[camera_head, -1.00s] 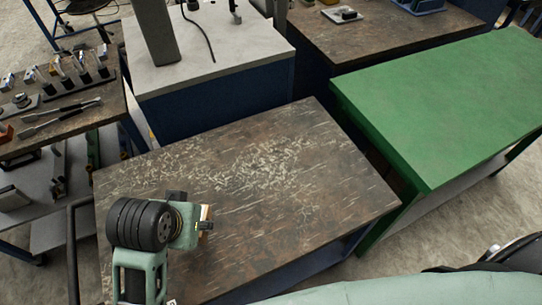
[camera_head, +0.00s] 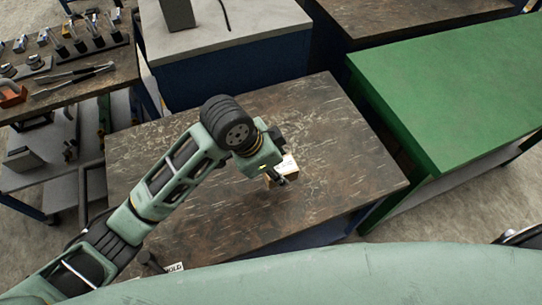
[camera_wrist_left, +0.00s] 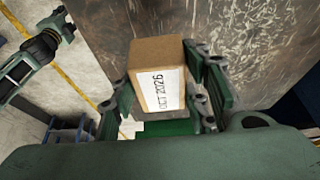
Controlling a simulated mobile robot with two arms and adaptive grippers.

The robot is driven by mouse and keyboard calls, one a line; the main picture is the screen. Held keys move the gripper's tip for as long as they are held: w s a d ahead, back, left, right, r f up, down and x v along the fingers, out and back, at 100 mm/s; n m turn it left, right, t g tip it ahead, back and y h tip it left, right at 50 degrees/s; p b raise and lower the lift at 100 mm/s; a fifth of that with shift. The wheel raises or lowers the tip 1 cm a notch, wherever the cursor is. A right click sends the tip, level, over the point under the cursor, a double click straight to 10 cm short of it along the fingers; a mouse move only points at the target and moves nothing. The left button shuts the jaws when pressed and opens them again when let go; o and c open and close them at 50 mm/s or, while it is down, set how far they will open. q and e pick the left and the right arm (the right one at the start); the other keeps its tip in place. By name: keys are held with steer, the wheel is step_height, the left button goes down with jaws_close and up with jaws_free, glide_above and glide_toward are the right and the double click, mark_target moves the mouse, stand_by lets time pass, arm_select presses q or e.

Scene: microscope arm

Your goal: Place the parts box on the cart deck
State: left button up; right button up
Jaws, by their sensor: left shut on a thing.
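The parts box (camera_head: 289,163) is a small brown cardboard box with a white label. It is in my left gripper (camera_head: 279,174), above the worn brown deck (camera_head: 345,190) in the head view. Whether its underside touches the deck cannot be told. My right gripper does not show in the head view. A green arm part (camera_wrist_left: 30,62) shows at the wrist view's left, its gripper unclear.
A green table (camera_head: 450,95) stands right of the deck, and a grey-topped blue cabinet (camera_head: 235,35) behind it. A bench with tools (camera_head: 75,75) stands at the left.

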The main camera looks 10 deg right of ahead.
arm_select(q)
steer(key=w+f, duration=0.1)
steer(key=w, duration=0.1)
steer(key=w+f, duration=0.1)
steer(key=w, duration=0.1)
steer(key=w+f, duration=0.1)
steer(key=w, duration=0.1)
steer(key=shift+w+f+p, duration=0.15)
steer(key=shift+f+p, duration=0.05)
steer(key=shift+p, duration=0.1)
steer(key=shift+w+f, duration=0.35)
steer(key=shift+f, duration=0.05)
step_height(320, 180, down, 3)
steer(key=shift+a+f+p, duration=0.1)
steer(key=shift+p, duration=0.4)
steer(key=shift+f, duration=0.25)
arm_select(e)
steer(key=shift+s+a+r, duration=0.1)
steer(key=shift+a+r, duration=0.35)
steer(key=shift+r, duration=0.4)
arm_select(q)
steer(key=shift+f, duration=0.2)
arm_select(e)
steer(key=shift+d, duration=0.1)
arm_select(q)
steer(key=o, duration=1.5)
steer(key=shift+c, duration=0.2)
